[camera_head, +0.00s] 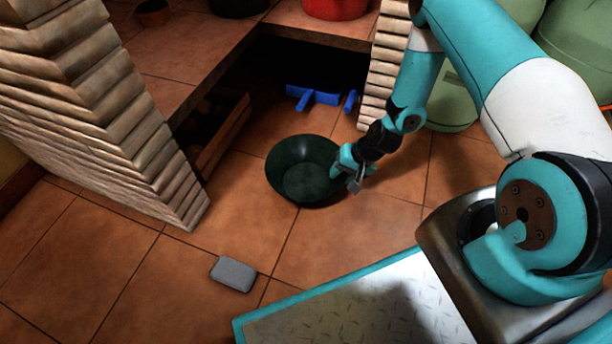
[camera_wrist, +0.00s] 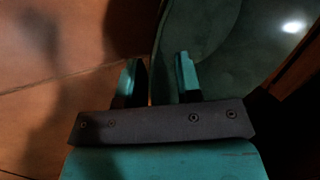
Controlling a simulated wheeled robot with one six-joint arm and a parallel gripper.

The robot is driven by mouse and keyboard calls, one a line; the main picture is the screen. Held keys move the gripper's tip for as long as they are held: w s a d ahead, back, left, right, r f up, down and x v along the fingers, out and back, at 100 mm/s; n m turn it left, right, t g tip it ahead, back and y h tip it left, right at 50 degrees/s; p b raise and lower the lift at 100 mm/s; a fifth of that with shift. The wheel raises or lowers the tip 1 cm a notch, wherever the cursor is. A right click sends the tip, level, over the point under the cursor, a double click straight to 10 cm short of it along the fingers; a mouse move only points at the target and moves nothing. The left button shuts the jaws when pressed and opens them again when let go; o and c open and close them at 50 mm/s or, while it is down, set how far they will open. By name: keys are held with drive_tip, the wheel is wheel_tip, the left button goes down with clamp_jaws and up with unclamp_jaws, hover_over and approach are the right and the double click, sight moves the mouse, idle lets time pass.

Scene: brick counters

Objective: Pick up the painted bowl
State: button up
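The painted bowl (camera_head: 303,168) is dark green, wide and upright on the tiled floor in the head view. My gripper (camera_head: 354,183) is at the bowl's right rim, pointing down. In the wrist view the bowl (camera_wrist: 220,50) fills the upper right, with its rim edge running between my two fingers. There my gripper (camera_wrist: 156,62) is open, one finger on the outer side of the rim and one over the bowl's side. I cannot tell whether either finger touches the bowl.
A grey block (camera_head: 233,273) lies on the floor in front. Blue pieces (camera_head: 315,96) and a wooden crate (camera_head: 222,135) lie under the counter. A stone-clad pillar (camera_head: 95,110) stands left, green cylinders (camera_head: 452,100) at right. A red pot (camera_head: 335,8) stands on the counter.

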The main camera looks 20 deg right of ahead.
clamp_jaws()
drive_tip(key=shift+r, duration=0.2)
